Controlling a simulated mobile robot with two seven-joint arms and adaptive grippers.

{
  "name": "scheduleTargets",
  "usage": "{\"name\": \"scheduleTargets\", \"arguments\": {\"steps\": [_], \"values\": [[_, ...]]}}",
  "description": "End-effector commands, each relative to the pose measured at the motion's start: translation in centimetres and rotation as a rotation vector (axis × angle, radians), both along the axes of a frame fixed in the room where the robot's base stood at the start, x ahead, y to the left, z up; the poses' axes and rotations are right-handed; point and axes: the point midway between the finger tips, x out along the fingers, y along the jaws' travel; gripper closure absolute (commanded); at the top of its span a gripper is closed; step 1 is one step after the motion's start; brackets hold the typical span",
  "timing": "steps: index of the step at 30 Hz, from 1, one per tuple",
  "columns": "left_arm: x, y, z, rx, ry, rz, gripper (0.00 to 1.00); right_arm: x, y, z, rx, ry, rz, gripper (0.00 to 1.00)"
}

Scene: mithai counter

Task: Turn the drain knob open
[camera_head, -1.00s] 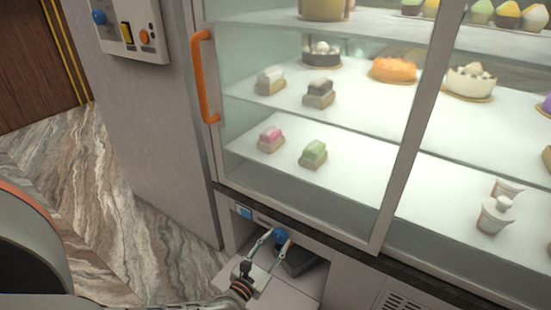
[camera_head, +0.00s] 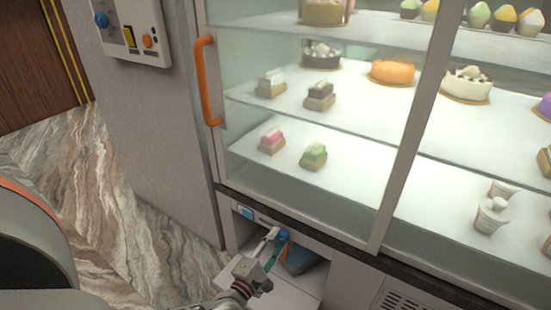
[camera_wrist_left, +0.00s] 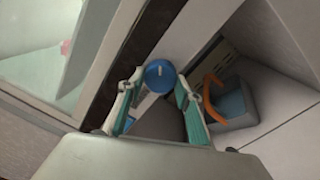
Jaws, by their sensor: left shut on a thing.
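The drain knob (camera_head: 284,235) is a round blue knob in the low open compartment under the glass case. In the left wrist view the knob (camera_wrist_left: 159,74) shows a short pale mark on its face, close to upright in that picture. My left gripper (camera_head: 277,239) reaches in from below and is shut on the knob. In the wrist view its teal-padded fingers (camera_wrist_left: 157,88) stand on either side of the knob. In the head view the fingers overlap and partly cover the knob. My right gripper is not in view.
A grey-blue bucket (camera_wrist_left: 236,103) with an orange handle stands in the compartment, close to the gripper. A blue square label (camera_head: 245,212) is on the frame above. The glass case holds sweets and has an orange door handle (camera_head: 206,80). Marble floor is clear at left.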

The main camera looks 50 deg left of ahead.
Motion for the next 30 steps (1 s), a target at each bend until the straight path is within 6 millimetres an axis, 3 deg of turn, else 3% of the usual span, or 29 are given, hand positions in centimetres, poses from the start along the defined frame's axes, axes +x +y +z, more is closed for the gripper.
{"name": "scheduleTargets", "arguments": {"steps": [15, 30], "values": [[0.0, 0.1, 0.1, 0.433, 0.105, 0.001, 0.87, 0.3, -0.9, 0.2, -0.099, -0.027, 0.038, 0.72], [-0.1, 0.1, 0.1, 0.612, 0.149, 0.000, 0.87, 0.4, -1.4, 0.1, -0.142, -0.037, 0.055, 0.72]]}}
